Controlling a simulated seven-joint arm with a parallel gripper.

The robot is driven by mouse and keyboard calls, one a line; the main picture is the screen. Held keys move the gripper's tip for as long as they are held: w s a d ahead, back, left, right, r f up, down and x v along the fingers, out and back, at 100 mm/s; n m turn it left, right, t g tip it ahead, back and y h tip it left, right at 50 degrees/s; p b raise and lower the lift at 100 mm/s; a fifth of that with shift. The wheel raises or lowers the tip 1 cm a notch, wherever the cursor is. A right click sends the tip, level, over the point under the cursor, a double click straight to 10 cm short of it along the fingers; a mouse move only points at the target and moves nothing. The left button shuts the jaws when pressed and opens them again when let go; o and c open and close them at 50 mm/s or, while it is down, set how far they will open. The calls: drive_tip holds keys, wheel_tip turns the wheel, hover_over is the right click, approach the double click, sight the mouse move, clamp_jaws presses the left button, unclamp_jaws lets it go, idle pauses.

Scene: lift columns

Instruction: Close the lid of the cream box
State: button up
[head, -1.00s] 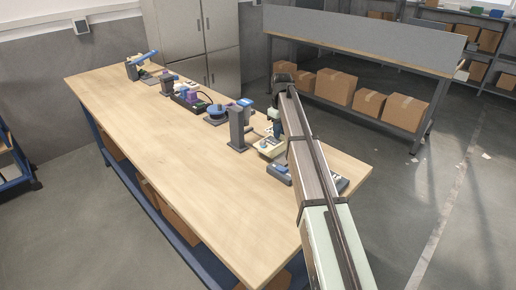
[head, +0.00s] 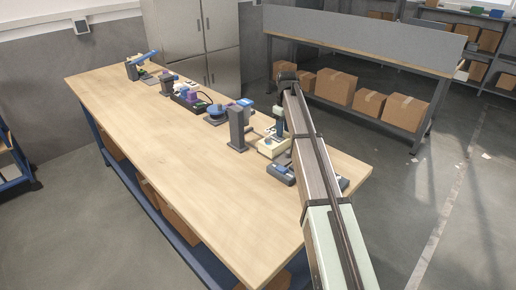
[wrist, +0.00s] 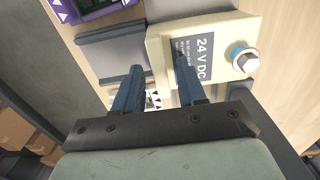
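The cream box (wrist: 215,50) fills the upper middle of the wrist view, with a dark "24 V DC" label and a round white-and-blue knob (wrist: 243,60). In the head view the cream box (head: 269,148) stands near the right end of the workbench, partly behind my arm. My gripper (wrist: 159,62) has its two blue fingers apart, with nothing gripped between them. Its right finger overlaps the label side of the box; its left finger is over a grey plate (wrist: 110,45) beside it. Contact cannot be told. I cannot clearly tell the lid or its angle.
A purple-framed device (wrist: 95,12) is at the wrist view's top left. A dark grey post (head: 237,130) stands left of the box, and a blue-grey device (head: 280,174) lies in front of it. Several other devices line the far edge; the workbench's (head: 190,165) near side is clear.

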drive_tip(key=shift+r, duration=3)
